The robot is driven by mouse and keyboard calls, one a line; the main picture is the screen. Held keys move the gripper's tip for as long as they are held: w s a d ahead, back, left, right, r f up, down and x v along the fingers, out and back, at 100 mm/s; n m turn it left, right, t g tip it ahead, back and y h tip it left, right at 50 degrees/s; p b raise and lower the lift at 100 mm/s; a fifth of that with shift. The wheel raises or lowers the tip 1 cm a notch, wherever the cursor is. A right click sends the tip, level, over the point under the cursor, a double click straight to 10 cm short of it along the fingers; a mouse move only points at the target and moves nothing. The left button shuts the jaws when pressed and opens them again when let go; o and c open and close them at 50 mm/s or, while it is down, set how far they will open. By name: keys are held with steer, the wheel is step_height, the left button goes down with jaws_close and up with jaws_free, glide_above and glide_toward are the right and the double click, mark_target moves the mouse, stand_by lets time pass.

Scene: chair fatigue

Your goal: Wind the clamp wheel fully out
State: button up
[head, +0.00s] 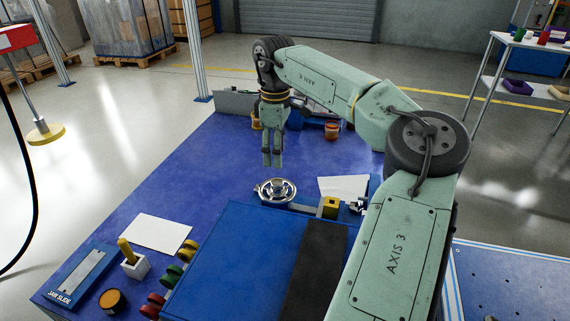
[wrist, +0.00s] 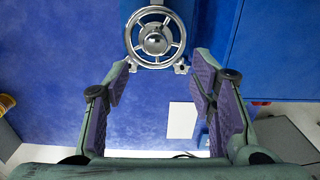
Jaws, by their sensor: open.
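The clamp wheel (head: 275,190) is a shiny metal spoked handwheel with a round hub, at the far edge of a blue block on the blue table. In the wrist view the clamp wheel (wrist: 154,38) shows at the top centre, beyond the fingertips. My gripper (head: 272,162) hangs pointing down above the table, behind and above the wheel in the head view. In the wrist view my gripper (wrist: 160,72) has its purple-padded fingers spread wide with nothing between them. The gripper and the wheel are apart.
The blue block (head: 240,250) fills the front middle of the blue table (head: 190,180). A yellow block (head: 330,208) sits right of the wheel. The table left of the wheel is clear.

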mark_target(278, 182)
steer(key=f, duration=0.7)
steer(key=f+p, duration=0.1)
steer(key=f, duration=0.2)
steer(key=shift+w+f, duration=0.3)
steer(key=shift+f, duration=0.05)
steer(key=c, duration=1.1)
steer(key=shift+c, duration=0.2)
steer(key=shift+n, duration=0.3)
